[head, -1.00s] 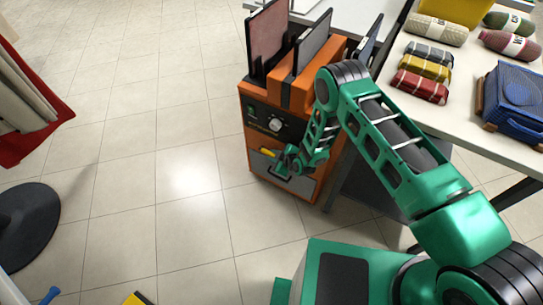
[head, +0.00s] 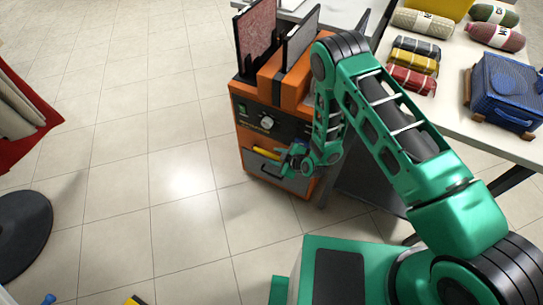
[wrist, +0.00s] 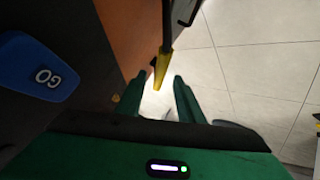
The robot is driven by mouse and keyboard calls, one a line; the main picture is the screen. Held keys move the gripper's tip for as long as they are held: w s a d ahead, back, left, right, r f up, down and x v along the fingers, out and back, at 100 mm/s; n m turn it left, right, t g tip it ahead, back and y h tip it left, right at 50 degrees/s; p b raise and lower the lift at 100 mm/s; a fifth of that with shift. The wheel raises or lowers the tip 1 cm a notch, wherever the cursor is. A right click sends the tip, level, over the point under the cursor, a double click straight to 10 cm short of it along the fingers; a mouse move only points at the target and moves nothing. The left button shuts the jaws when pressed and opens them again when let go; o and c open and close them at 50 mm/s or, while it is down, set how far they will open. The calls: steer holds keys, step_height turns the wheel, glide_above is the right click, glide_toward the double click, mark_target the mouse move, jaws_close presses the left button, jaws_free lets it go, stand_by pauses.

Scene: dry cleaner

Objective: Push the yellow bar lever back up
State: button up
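The yellow bar lever (head: 266,154) sits on the front of the orange machine (head: 240,132), below its control panel. It looks close to level in the head view. In the wrist view the yellow bar (wrist: 163,66) points in from the top and its end lies between the fingertips. My gripper (head: 284,158) is just right of the lever in the head view. In the wrist view my gripper (wrist: 158,78) is open, with a gap between its two green fingers. I cannot tell whether a finger touches the bar.
A blue GO button (wrist: 38,66) is close on the left in the wrist view. A round knob (head: 267,122) is above the lever. A table (head: 452,120) with folded rolls and a blue case (head: 508,92) stands to the right. The tiled floor (head: 150,150) left of the machine is clear.

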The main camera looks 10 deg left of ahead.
steer(key=shift+s+d+r, duration=0.25)
steer(key=shift+d+r, duration=0.05)
steer(key=shift+r, duration=0.05)
steer(key=shift+c, duration=0.3)
